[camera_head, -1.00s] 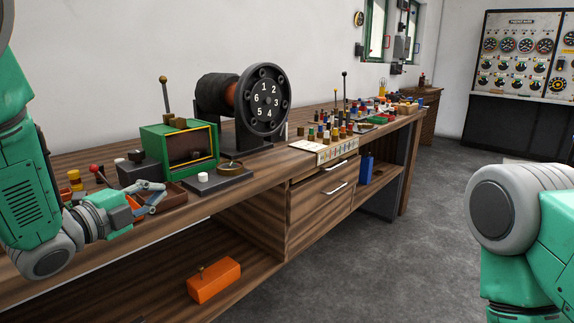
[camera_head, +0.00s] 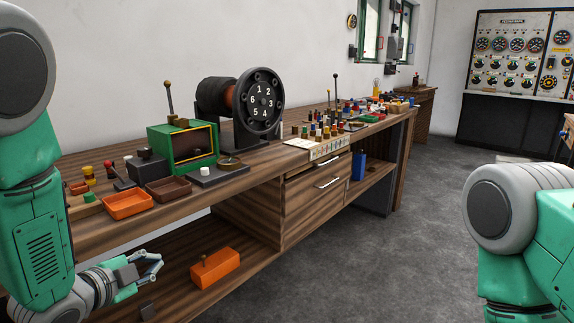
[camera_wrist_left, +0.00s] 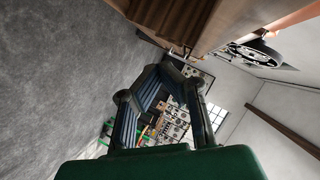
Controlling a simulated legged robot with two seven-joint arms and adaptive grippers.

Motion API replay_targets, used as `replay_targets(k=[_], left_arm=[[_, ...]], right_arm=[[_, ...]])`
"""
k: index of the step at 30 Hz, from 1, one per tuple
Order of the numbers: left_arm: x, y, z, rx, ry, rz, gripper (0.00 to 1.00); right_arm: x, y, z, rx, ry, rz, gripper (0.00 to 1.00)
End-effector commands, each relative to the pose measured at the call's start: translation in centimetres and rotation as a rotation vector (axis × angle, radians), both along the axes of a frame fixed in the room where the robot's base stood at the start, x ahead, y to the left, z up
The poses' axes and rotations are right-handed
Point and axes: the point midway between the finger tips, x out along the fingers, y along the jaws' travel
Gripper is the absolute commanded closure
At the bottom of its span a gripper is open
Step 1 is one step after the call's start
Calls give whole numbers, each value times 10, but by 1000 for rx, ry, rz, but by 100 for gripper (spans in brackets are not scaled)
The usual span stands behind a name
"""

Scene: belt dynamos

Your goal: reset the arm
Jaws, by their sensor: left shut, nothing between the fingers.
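My left arm comes in from the left in the head view. Its gripper (camera_head: 154,262) hangs in front of the workbench, below the bench top's front edge and left of the orange block on the lower shelf. The gripper is shut and empty. In the left wrist view its blue-grey fingers (camera_wrist_left: 168,98) show with nothing between them. My right arm's grey and green links show at the right of the head view; its gripper is out of view.
The wooden workbench (camera_head: 120,226) carries an orange tray (camera_head: 128,204), a brown tray (camera_head: 169,189), a green box (camera_head: 184,146) and a numbered black dial (camera_head: 262,101). An orange block (camera_head: 215,268) lies on the lower shelf. The grey floor (camera_head: 330,275) is clear.

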Motion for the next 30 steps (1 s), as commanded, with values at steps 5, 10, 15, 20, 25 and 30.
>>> replay_targets(k=[5,10,15,20,25,30], left_arm=[[-52,8,-77,-151,284,182,100],[-149,13,-161,-319,650,477,100],[-257,10,-208,-420,957,798,100],[-326,5,-222,-455,1120,1015,100],[-353,3,-224,-463,1177,1104,100],[-353,4,-225,-466,1180,1106,100]], right_arm=[[0,0,9,-1,0,-1,60],[0,0,20,0,0,-1,60],[0,0,28,0,0,0,60],[0,0,33,0,0,0,60],[0,0,34,0,0,-1,60],[0,0,33,0,0,-1,60]])
